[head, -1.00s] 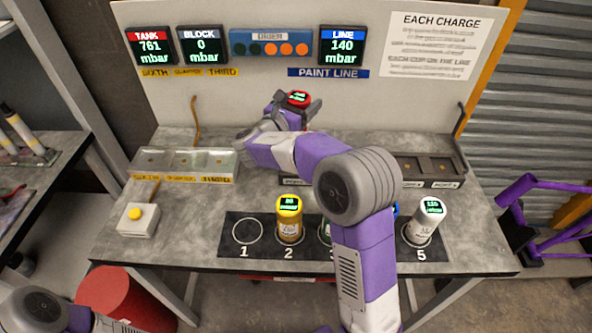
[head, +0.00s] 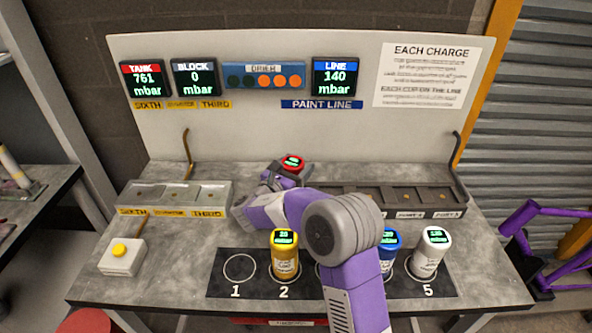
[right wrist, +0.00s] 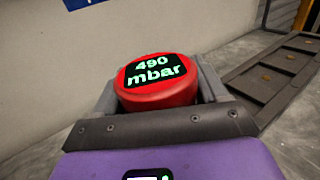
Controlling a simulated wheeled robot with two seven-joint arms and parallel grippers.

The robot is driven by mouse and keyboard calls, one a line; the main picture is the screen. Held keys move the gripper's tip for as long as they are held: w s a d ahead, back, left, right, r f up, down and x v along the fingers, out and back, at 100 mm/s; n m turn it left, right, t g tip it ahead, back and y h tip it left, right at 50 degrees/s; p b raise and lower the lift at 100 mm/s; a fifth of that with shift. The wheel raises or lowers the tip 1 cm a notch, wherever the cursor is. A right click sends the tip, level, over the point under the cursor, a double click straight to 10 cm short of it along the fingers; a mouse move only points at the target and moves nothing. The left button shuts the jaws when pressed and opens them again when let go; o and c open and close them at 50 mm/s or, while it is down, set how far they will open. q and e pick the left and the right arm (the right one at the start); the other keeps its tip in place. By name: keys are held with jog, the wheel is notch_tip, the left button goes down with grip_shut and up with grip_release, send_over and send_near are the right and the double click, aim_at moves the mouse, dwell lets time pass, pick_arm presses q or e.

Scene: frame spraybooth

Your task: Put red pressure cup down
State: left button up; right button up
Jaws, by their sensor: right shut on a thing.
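The red pressure cup (head: 292,162) shows at the back middle of the bench in the head view. In the right wrist view the red cup (right wrist: 158,82) reads 490 mbar on its top. My right gripper (head: 287,176) is shut around it, with one finger on each side (right wrist: 160,95). The arm hides the cup's lower part, so I cannot tell whether it touches the bench. The yellow cup (head: 285,255) stands at spot 2, the blue cup (head: 389,252) beside spot 5, and the white cup (head: 430,254) at spot 5. My left gripper is out of view.
A grey block with sixth, quarter and third pockets (head: 222,194) lies at left. A dark paint line rack (head: 455,195) runs to the right, partly behind my arm. Spot 1 on the black mat (head: 262,258) is empty. A yellow-button box (head: 122,257) sits front left. The panel reads tank 761, block 0, line 140.

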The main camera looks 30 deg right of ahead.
jog(key=shift+r, duration=0.15)
jog(key=o, duration=1.8)
jog(key=shift+f, duration=0.2)
jog(key=shift+r, duration=0.2)
jog(key=p+v, duration=0.2)
jog(key=v, duration=1)
jog(key=shift+f+p, duration=0.1)
jog(key=shift+p, duration=0.2)
